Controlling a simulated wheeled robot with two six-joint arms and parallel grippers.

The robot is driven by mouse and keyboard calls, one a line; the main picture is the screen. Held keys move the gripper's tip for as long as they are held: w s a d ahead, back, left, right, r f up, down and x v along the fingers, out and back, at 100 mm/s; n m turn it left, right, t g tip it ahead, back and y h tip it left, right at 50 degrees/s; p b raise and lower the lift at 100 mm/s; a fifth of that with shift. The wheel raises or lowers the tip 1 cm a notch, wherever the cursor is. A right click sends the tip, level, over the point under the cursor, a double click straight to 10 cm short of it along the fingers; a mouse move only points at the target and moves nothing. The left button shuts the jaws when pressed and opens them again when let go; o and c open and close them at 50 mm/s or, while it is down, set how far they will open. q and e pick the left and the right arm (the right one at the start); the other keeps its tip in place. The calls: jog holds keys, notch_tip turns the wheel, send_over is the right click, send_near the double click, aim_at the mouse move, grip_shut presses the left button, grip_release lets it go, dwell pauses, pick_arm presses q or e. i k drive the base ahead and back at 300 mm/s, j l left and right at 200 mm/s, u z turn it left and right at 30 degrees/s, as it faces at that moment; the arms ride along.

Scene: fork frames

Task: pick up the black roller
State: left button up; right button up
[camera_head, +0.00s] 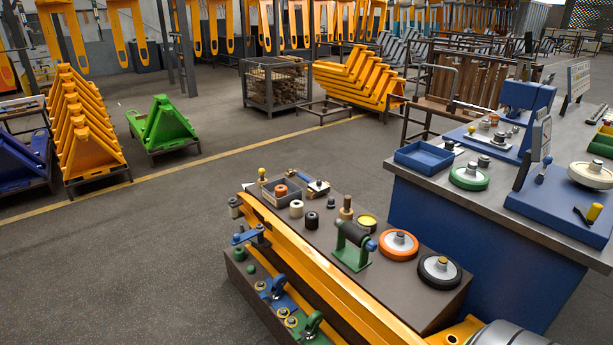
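A small black roller (312,219) stands upright on the dark bench top (330,262), just right of a white roller (296,208). A longer black roller (354,233) lies tilted in a green bracket (351,257) further right on the same bench. The frame does not show which of the two the task means. A black-rimmed wheel (439,270) with a grey hub lies flat at the bench's right end.
An orange wheel (398,245), a yellow tin (367,221) and a grey tray (283,191) share the bench top. A yellow fork beam (325,279) runs along its left front. A blue workbench (468,246) stands at the right. Open floor (130,270) lies left.

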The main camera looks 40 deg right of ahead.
aim_at(312, 221)
jog(key=i+l+z, duration=0.2)
jog(key=i+z, duration=0.15)
jog(key=z, duration=0.15)
jog(key=i+l+z, duration=0.1)
jog(key=i+z, duration=0.25)
jog(key=z, duration=0.15)
jog(key=i+z, duration=0.5)
jog(key=i+j+z, duration=0.2)
jog(key=z, duration=0.25)
